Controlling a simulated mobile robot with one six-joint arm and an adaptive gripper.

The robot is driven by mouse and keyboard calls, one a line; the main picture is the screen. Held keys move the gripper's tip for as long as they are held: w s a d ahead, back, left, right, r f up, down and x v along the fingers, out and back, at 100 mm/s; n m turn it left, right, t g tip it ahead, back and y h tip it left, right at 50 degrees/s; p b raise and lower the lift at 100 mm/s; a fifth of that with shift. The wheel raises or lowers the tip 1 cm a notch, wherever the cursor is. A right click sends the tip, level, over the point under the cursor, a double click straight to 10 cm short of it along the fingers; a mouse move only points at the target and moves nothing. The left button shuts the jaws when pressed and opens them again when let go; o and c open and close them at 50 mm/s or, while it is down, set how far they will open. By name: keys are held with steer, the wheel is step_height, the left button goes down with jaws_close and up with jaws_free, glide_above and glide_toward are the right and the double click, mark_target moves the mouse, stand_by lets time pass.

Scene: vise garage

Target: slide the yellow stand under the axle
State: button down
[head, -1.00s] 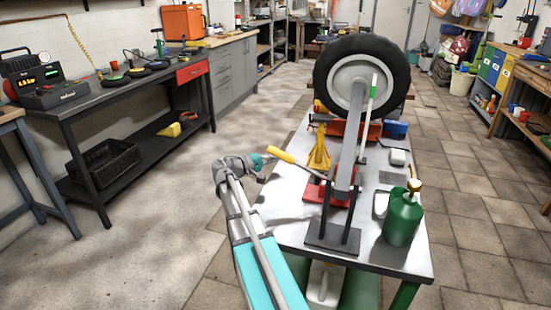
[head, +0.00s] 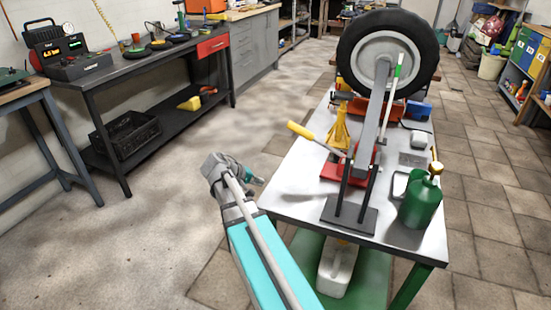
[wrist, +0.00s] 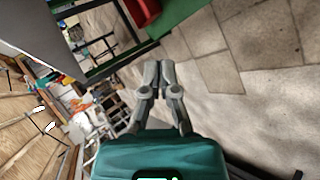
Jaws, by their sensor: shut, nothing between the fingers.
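The yellow stand (head: 341,127) is upright on the metal table (head: 290,195), left of the axle beam. The axle (head: 367,130) is a long grey bar running from the wheel hub towards a dark upright support (head: 350,215) at the near end. A red jack (head: 333,172) with a yellow-tipped handle (head: 302,132) sits beneath the beam; it partly hides the stand's surroundings. My gripper (head: 256,181) is off the table's left edge, apart from the stand and handle. In the wrist view my gripper (wrist: 159,66) is shut and empty, pointing over the floor.
A green bottle (head: 421,200) stands at the table's right front. A large wheel (head: 347,50) is at the far end. A white jug (head: 337,268) sits on the green lower shelf. A dark workbench (head: 150,70) lines the left wall. The floor between is clear.

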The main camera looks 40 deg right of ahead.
steer(key=s+a+f+y, duration=0.2)
steer(key=a+y, duration=0.1)
steer(key=a, duration=0.5)
steer(key=s+a+f+n+y, duration=0.1)
steer(key=s+a+f+y, duration=0.1)
steer(key=a, duration=0.6)
steer(key=s+a+f+y, duration=0.2)
steer(key=s+a+y, duration=0.2)
steer(key=a, duration=0.5)
steer(key=shift+s+f+n+t+y, duration=0.2)
steer(key=shift+f+n+t+y, duration=0.1)
steer(key=shift+n+t+y, duration=0.1)
